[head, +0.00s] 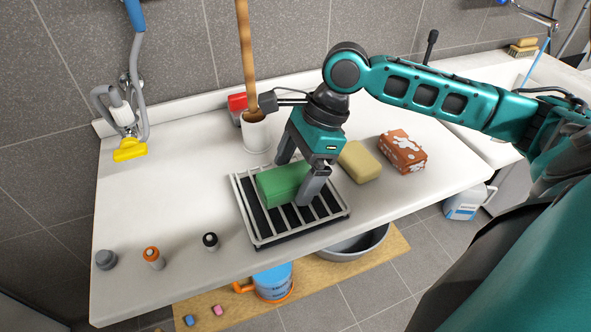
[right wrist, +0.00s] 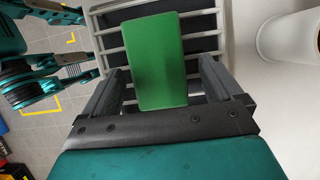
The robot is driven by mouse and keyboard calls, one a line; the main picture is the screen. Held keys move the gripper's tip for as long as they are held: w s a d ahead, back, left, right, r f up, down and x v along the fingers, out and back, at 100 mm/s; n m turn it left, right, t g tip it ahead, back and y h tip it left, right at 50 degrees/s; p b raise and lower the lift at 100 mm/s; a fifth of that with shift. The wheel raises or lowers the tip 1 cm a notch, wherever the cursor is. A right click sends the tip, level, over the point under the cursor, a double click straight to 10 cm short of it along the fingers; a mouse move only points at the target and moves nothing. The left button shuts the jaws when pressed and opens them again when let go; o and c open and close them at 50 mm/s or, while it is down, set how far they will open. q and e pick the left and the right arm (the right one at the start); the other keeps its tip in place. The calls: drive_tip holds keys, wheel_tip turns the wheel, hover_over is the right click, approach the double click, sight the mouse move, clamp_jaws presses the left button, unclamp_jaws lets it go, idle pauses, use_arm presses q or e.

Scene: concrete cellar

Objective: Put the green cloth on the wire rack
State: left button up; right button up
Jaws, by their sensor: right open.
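The green cloth (head: 281,184) is a neat block, like a folded pad, and lies on the bars of the wire rack (head: 247,218) on the white counter. My right gripper (head: 291,182) is above the rack, pointing down, with its fingers apart on either side of the cloth. In the right wrist view the cloth (right wrist: 160,60) lies between the two fingers (right wrist: 163,72), with a visible gap on each side, and the rack (right wrist: 107,42) shows beneath it. The jaws are open. My left gripper does not show in the head view.
A white pot (head: 256,135) with a wooden stick stands behind the rack. A yellow sponge (head: 359,162) and a brown patterned box (head: 402,152) are right of it. Small capped items, including an orange-topped one (head: 153,257), stand at front left. The counter's left part is mostly clear.

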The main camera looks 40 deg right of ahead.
drive_tip(key=v, duration=1.1)
drive_tip(key=shift+d+r, duration=0.2)
drive_tip(key=shift+r, duration=0.15)
drive_tip(key=shift+s, duration=0.2)
